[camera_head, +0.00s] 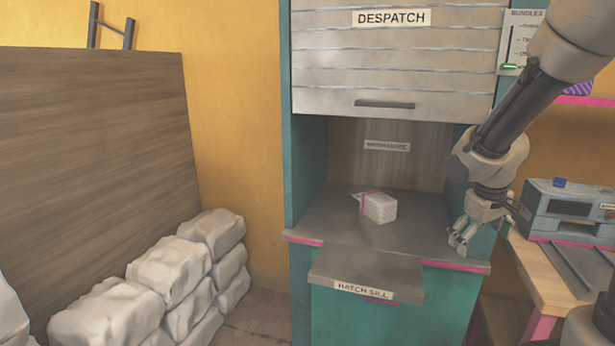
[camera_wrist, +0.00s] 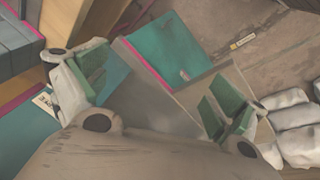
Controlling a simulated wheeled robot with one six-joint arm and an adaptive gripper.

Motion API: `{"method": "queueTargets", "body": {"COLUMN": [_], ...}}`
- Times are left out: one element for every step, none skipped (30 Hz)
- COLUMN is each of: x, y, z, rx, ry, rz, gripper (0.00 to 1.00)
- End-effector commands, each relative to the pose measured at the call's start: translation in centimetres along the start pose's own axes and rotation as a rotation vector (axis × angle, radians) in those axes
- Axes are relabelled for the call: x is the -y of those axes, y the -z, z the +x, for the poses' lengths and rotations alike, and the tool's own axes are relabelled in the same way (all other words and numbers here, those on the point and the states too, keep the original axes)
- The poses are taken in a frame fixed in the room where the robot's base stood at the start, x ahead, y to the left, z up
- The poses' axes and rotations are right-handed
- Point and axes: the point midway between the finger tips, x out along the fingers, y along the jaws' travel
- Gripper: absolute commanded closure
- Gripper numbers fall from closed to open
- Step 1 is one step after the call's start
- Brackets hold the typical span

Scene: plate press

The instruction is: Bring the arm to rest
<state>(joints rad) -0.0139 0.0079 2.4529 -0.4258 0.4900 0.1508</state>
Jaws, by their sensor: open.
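My gripper (camera_head: 462,236) hangs from my arm in front of the right side of the despatch hatch, fingers pointing down. In the wrist view its two green-padded fingers (camera_wrist: 155,100) are spread wide with nothing between them. A small white patterned bundle with a pink band (camera_head: 378,207) sits on the hatch's grey shelf (camera_head: 345,232), to the left of my gripper and apart from it.
The despatch shutter (camera_head: 400,60) is raised above the shelf. The hatch sill (camera_head: 366,272) juts out in front. A wooden bench (camera_head: 545,280) with a blue-grey machine (camera_head: 570,212) stands at right. White sacks (camera_head: 185,275) are stacked at left by a wooden panel (camera_head: 90,150).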

Motion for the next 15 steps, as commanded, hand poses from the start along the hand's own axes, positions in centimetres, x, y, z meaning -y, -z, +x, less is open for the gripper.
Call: {"method": "queueTargets", "body": {"x": [-0.1, 0.1, 0.5, 0.8, 1.3, 2.0, 2.6, 3.1, 3.7, 4.1, 4.3, 4.5, 4.5, 4.5, 4.4], "y": [-2.2, -3.8, -5.8, -7.2, -8.7, -10.4, -11.4, -12.3, -13.4, -13.9, -14.3, -14.5, -14.6, -14.7, -14.8], "z": [-2.1, -3.2, -4.8, -6.0, -7.1, -8.5, -9.5, -10.4, -11.5, -12.2, -12.8, -13.6, -14.2, -14.7, -15.2], "rx": [0.026, 0.047, 0.071, 0.083, 0.093, 0.097, 0.092, 0.084, 0.066, 0.047, 0.022, -0.016, -0.045, -0.071, -0.099], "ry": [0.006, 0.016, 0.035, 0.052, 0.072, 0.100, 0.120, 0.139, 0.161, 0.175, 0.184, 0.192, 0.193, 0.192, 0.188], "rz": [0.034, 0.053, 0.080, 0.100, 0.118, 0.142, 0.159, 0.175, 0.195, 0.210, 0.224, 0.238, 0.244, 0.249, 0.252], "gripper": [0.04, 0.04, 0.04, 0.04, 0.04, 0.04, 0.04, 0.04, 0.04, 0.04, 0.04, 0.04, 0.04, 0.04, 0.04]}}
